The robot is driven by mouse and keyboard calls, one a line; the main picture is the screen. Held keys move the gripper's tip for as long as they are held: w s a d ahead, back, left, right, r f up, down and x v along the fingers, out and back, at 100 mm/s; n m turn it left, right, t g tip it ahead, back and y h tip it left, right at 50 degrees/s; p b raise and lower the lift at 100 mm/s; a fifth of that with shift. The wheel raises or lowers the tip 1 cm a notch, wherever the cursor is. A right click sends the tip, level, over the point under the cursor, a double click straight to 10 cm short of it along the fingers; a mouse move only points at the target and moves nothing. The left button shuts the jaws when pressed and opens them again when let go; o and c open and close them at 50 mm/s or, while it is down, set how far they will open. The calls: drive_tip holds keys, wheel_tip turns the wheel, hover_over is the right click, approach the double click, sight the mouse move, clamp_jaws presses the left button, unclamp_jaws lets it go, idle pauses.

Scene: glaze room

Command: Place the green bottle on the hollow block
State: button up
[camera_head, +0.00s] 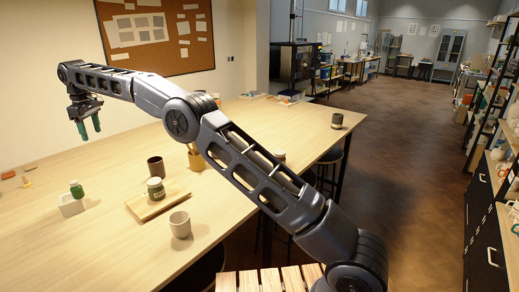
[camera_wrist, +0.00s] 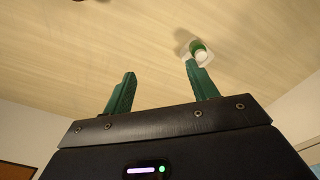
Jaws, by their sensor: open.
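My gripper (camera_head: 87,128) is open and empty, raised well above the table, fingers pointing down, and apart from the bottle. It also shows in the wrist view (camera_wrist: 160,70) with its green fingers spread. The block's hollow cannot be made out.
Small red blocks (camera_head: 8,175) lie at the far left. The table (camera_head: 110,250) in front is clear.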

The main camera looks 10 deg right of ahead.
drive_tip(key=w+d+r+m, duration=0.1)
drive_tip(key=w+d+r, duration=0.25)
drive_tip(key=d, duration=0.35)
drive_tip(key=w+d+r+m, duration=0.1)
drive_tip(key=w+d+r, duration=0.2)
drive_tip(key=d+r, duration=0.3)
drive_tip(key=s+d+r+m+t, duration=0.1)
drive_tip(key=d+r+m, duration=0.25)
drive_tip(key=d, duration=1.45)
drive_tip(key=s+d+r+m+t, duration=0.15)
drive_tip(key=d+r, duration=0.25)
drive_tip(key=d, duration=1.5)
drive_tip(key=s+d+f+m, duration=0.2)
drive_tip(key=s+d+m, duration=0.1)
drive_tip(key=s+d, duration=0.55)
drive_tip(key=s+d+f+m, duration=0.25)
drive_tip(key=s+d, duration=0.25)
drive_tip(key=d, duration=0.7)
drive_tip(key=s+d+f+m+t, duration=0.1)
drive_tip(key=s+d+f+m, duration=0.1)
drive_tip(key=s+d+f, duration=0.3)
drive_tip(key=s+d+f+m, duration=0.2)
drive_tip(key=s+d+f, duration=0.3)
drive_tip(key=s+f, duration=0.3)
drive_tip(key=s, duration=0.4)
drive_tip(key=shift+d+t, duration=0.35)
drive_tip(key=shift+d, duration=0.05)
drive_tip(key=shift+o, duration=0.5)
drive_tip(key=shift+f, duration=0.1)
